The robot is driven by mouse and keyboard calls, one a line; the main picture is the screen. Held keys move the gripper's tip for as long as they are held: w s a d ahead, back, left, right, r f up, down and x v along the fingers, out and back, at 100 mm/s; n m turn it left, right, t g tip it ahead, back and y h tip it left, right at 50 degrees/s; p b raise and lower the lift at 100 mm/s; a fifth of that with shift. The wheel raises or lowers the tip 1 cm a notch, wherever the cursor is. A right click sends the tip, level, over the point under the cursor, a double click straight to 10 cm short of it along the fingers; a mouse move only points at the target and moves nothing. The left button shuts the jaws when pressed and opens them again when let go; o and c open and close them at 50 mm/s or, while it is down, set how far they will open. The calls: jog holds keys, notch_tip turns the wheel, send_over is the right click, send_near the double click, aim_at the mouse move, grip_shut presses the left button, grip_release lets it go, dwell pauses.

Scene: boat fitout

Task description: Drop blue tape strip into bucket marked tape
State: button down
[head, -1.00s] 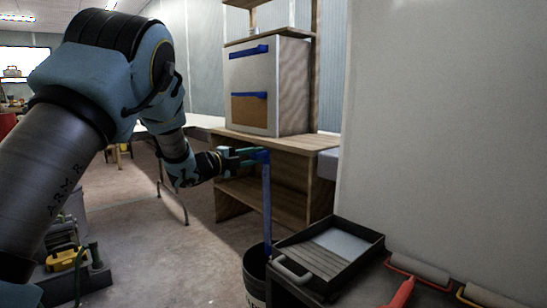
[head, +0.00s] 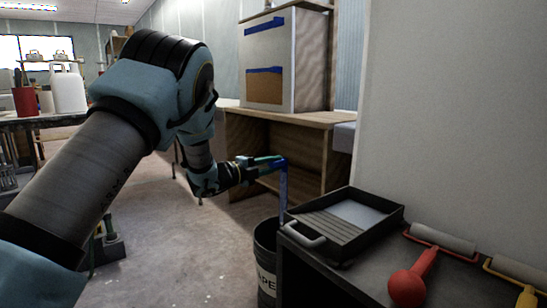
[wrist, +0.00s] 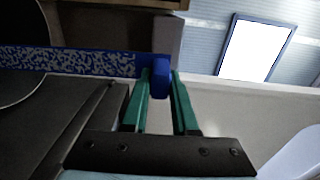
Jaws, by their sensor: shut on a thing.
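My gripper (head: 277,163) is shut on a blue tape strip (head: 283,190), which hangs down from the fingertips in the head view. In the wrist view the green fingers of my gripper (wrist: 162,80) pinch the strip's folded end, and the speckled strip (wrist: 70,62) runs off to the left.
A black paint tray (head: 345,245) sits on a dark surface right of the bucket, with a red-handled roller (head: 425,265) beside it. Behind stands a wooden bench (head: 290,119) bearing a cabinet (head: 264,92) with blue tape on its front.

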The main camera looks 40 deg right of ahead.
notch_tip(320, 180, down, 17)
jog(key=b, duration=0.8)
jog(key=shift+b, duration=0.4)
jog(key=shift+r, duration=0.1)
grip_release()
dwell(0.6)
jog(key=a, duration=0.7)
jog(key=shift+w+a, duration=0.2)
jog(key=shift+a, duration=0.05)
dwell(0.4)
